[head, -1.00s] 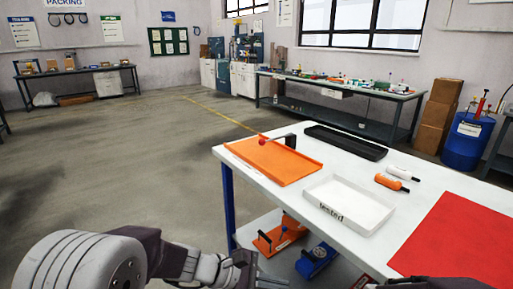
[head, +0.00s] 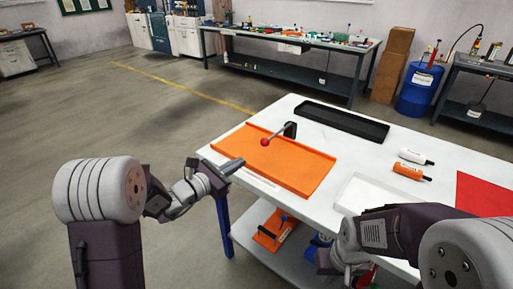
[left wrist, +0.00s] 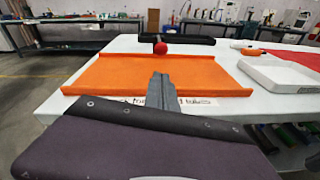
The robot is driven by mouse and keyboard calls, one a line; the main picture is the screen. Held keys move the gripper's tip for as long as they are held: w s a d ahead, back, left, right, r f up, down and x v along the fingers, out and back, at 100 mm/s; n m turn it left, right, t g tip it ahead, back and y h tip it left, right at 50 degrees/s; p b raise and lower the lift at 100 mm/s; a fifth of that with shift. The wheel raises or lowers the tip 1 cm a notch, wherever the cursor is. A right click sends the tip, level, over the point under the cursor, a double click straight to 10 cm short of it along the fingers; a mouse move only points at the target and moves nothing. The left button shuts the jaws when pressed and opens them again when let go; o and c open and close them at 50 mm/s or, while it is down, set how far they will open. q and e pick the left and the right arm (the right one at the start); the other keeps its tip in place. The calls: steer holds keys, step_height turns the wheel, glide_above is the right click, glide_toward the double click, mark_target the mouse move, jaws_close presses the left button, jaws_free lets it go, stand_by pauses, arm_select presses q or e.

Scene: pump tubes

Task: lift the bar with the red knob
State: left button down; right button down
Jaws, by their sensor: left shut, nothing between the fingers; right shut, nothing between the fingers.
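My left gripper (head: 232,166) is shut and empty at the tray's near left edge, apart from the knob. It also shows in the left wrist view (left wrist: 160,80). My right arm reaches in at the lower right; its gripper (head: 335,262) is partly hidden near the table's front edge.
A black tray (head: 342,122) lies behind the orange tray. A white box (head: 368,190), a white bottle (head: 416,157), an orange bottle (head: 408,171) and a red mat (head: 485,195) lie to the right. An orange device (head: 270,237) stands on the lower shelf.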

arm_select(q)
steer(key=x, duration=1)
steer(key=shift+w+a+f+b, duration=0.1)
steer(key=shift+a+f+b, duration=0.1)
steer(key=shift+b, duration=0.15)
steer(key=shift+r, duration=0.1)
